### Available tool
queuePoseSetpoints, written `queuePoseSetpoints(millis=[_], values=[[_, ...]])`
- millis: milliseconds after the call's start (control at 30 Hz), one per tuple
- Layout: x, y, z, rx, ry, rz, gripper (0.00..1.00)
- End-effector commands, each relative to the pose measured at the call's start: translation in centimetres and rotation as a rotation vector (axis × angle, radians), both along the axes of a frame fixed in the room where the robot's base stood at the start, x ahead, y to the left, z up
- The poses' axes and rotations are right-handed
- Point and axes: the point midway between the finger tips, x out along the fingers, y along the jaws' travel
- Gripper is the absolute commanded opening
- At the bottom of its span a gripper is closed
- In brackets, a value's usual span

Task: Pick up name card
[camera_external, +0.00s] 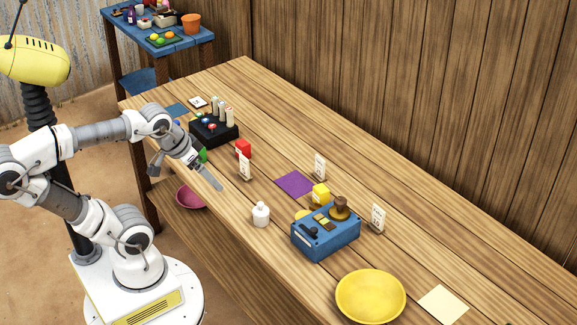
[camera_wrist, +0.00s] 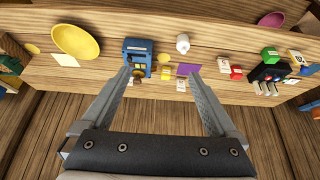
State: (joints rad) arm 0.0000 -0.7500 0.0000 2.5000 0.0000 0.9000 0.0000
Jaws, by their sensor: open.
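Several small white cards with dark markings stand upright on the wooden table; which one is the name card I cannot tell. In the external view one card (camera_external: 245,166) is beside a red cube, one (camera_external: 320,167) is behind a purple square, and one (camera_external: 377,218) is right of a blue box. In the wrist view a card (camera_wrist: 223,65) is just right of my right finger, and another (camera_wrist: 181,86) is between the fingers.
A blue box (camera_external: 325,238), white bottle (camera_external: 261,214), yellow cube (camera_external: 320,193), purple square (camera_external: 294,184) and red cube (camera_external: 243,147) crowd the middle. A black holder (camera_external: 213,133) stands at the far end, a yellow bowl (camera_external: 370,297) at the near end. The strip by the wall is clear.

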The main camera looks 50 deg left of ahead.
Motion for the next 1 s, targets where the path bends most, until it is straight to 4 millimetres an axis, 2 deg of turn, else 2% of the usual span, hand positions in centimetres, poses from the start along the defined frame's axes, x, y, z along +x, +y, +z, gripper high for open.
queuePoseSetpoints(millis=[33, 233, 533, 633, 767, 1000], values=[[0.0, 0.0, 0.0, 0.000, 0.000, 0.000, 0.89], [0.0, 0.0, 0.0, 0.000, 0.000, 0.000, 0.53], [0.1, 0.0, 0.0, 0.001, 0.001, -0.003, 0.52], [0.8, -0.2, 0.3, 0.010, 0.012, -0.024, 0.52], [3.3, -1.1, 1.0, 0.033, 0.045, -0.107, 0.52], [10.3, -3.8, 2.0, 0.063, 0.121, -0.353, 0.52]])
